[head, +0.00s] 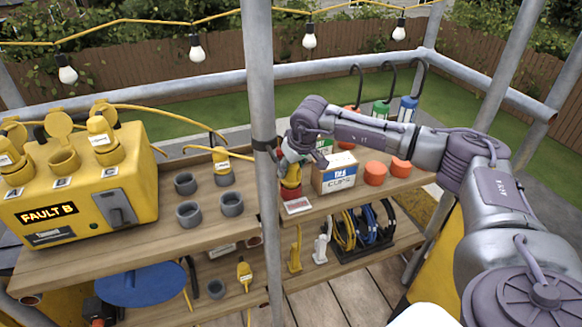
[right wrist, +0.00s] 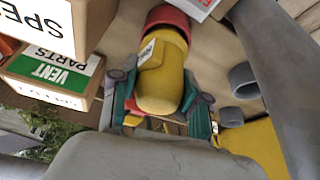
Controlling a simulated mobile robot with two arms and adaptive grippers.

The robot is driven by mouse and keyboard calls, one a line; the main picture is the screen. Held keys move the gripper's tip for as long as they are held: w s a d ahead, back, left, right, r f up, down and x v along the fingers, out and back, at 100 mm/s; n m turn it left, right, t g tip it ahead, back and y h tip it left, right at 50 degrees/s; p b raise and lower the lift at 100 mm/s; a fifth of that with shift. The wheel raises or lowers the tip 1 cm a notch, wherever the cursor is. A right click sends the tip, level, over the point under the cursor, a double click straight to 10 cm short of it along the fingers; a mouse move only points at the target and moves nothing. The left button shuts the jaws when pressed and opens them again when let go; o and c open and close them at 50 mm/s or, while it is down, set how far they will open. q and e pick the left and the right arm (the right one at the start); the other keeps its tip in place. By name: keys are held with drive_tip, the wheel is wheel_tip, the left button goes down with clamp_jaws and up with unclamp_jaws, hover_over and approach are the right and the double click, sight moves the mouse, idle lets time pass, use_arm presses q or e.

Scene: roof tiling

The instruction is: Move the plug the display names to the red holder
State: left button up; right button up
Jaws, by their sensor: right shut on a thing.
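The yellow box's display (head: 48,214) reads FAULT B. My right gripper (head: 294,162) is shut on a yellow plug (head: 290,178); in the right wrist view its green-padded fingers (right wrist: 160,112) lie on both sides of the plug (right wrist: 165,80). The plug's far end meets the red holder (head: 291,192), which also shows in the right wrist view (right wrist: 168,17); how deep it sits is hidden. The plug's white label is too slanted to read. Another yellow plug (head: 222,160) stands at a grey holder (head: 224,178). My left gripper is not in view.
Empty grey holders (head: 232,204) stand left of a metal post (head: 262,130). Plugs (head: 103,143) sit in the yellow box (head: 130,180), beside an open-capped socket (head: 64,160). A carton (head: 335,177), orange cylinders (head: 375,174) and a white-red card (head: 297,206) are near the gripper.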

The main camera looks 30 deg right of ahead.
drive_tip(key=shift+f, duration=0.4)
drive_tip(key=o, duration=1)
drive_tip(key=shift+p+v, duration=1.55)
drive_tip(key=shift+v, duration=1.05)
drive_tip(key=p+v, duration=0.3)
drive_tip(key=v, duration=0.3)
drive_tip(key=shift+f+p, duration=0.1)
drive_tip(key=shift+p, duration=0.2)
